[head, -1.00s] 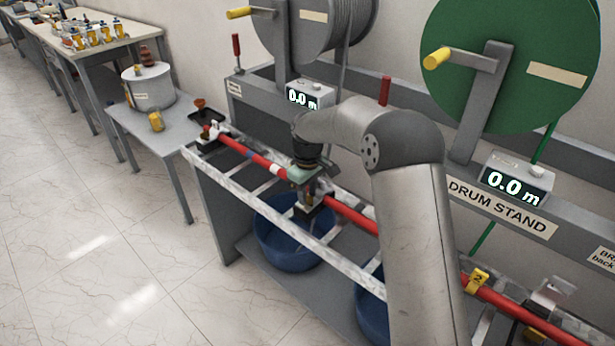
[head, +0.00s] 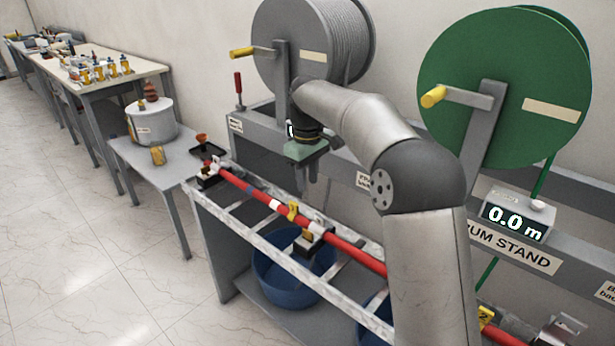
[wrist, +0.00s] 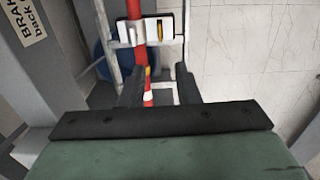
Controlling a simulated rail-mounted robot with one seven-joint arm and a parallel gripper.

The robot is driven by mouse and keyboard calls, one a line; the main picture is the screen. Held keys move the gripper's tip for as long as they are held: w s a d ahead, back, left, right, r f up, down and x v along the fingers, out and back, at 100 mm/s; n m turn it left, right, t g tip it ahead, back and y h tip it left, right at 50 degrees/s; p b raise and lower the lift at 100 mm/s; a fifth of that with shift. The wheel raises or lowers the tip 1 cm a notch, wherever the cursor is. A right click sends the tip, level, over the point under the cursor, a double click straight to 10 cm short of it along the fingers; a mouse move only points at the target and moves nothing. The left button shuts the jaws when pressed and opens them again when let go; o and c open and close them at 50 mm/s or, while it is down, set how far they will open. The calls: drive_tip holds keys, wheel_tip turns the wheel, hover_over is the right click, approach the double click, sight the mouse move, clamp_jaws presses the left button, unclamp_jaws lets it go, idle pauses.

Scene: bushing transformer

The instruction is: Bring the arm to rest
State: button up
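My gripper (head: 302,188) hangs pointing down in the head view, above and behind the red bar (head: 345,246) and clear of it. In the wrist view, its two dark fingers (wrist: 159,90) stand apart with nothing held between them. The red bar shows beyond and below the fingers there. My arm reaches over from the right, bent at the elbow, and covers part of the stand. The bar lies along the metal frame and carries a yellow marker (head: 292,211) beneath my gripper.
A grey cable drum (head: 300,50) and a green drum (head: 500,90) stand behind on the drum stand (head: 515,248). A blue tub (head: 290,275) sits under the frame. A small grey table (head: 180,150) with a white canister (head: 152,121) stands to the left. The floor at left is clear.

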drive_tip(key=s+d+m, duration=0.3)
drive_tip(key=s+d, duration=0.2)
drive_tip(key=s, duration=0.4)
drive_tip(key=s+d+m, duration=0.2)
drive_tip(key=s+d, duration=0.4)
drive_tip(key=s, duration=0.3)
drive_tip(key=s+d+f+m, duration=0.2)
drive_tip(key=s+f, duration=0.2)
drive_tip(key=s, duration=0.5)
drive_tip(key=s+d+f+m, duration=0.3)
drive_tip(key=s+f, duration=0.1)
drive_tip(key=s, duration=0.5)
drive_tip(key=shift+s+f, duration=0.15)
drive_tip(key=shift+o, duration=0.2)
